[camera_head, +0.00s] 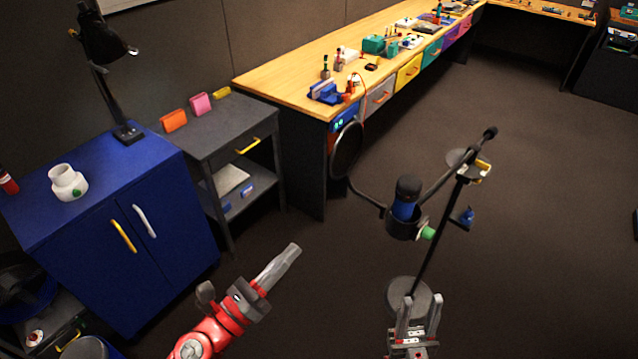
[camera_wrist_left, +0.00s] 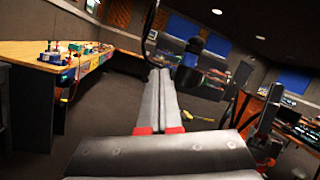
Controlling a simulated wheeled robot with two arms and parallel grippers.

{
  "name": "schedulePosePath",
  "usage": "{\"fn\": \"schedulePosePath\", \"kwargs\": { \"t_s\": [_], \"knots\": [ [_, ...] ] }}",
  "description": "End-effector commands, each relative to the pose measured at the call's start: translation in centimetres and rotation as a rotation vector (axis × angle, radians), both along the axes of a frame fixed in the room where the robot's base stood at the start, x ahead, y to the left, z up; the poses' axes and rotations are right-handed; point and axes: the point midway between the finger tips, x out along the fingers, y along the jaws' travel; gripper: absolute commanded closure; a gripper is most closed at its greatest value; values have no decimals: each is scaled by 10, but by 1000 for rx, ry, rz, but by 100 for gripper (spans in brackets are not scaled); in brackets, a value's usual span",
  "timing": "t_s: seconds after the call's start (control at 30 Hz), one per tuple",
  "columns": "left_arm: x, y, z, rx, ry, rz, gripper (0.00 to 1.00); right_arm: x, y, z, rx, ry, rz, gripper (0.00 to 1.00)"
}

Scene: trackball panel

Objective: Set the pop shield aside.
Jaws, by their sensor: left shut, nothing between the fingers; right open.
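The pop shield (camera_head: 346,150) is a thin black round disc on a bent arm, to the left of a microphone (camera_head: 407,188) with a blue body in a dark cradle. Both are on a black stand (camera_head: 432,235) with a round base. In the left wrist view the shield (camera_wrist_left: 154,20) appears edge-on above my fingertips, apart from them, with the dark microphone (camera_wrist_left: 190,55) to its right. My left gripper (camera_head: 292,250) is shut and empty, below and left of the shield. My right gripper (camera_head: 420,305) is open and empty, in front of the stand's base.
A blue cabinet (camera_head: 165,235) with a white jar (camera_head: 68,182) and a black lamp (camera_head: 105,50) stands at left. Beside it is a grey side table (camera_head: 215,125) with some bare top. A long wooden workbench (camera_head: 290,75) holds several items. The floor at right is clear.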

Motion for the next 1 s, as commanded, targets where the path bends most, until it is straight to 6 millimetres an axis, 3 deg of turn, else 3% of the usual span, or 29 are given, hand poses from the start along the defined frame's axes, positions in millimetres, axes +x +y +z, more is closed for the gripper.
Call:
{"fn": "schedulePosePath", "kwargs": {
  "t_s": [0.1, 0.23, 0.53, 1.0],
  "knots": [
    [6, 11, 19, 226, -174, 168, 100, 0, 0, 4, 0, 0, 0, 57],
    [9, 16, 29, 328, -257, 247, 100, 0, 0, 5, 0, 0, 0, 57],
    [29, -1, 39, 336, -268, 244, 100, 0, 0, 14, 0, 0, 0, 57],
    [83, -38, 60, 329, -263, 244, 100, 0, 0, 57, 0, 0, 0, 57]
  ]
}}
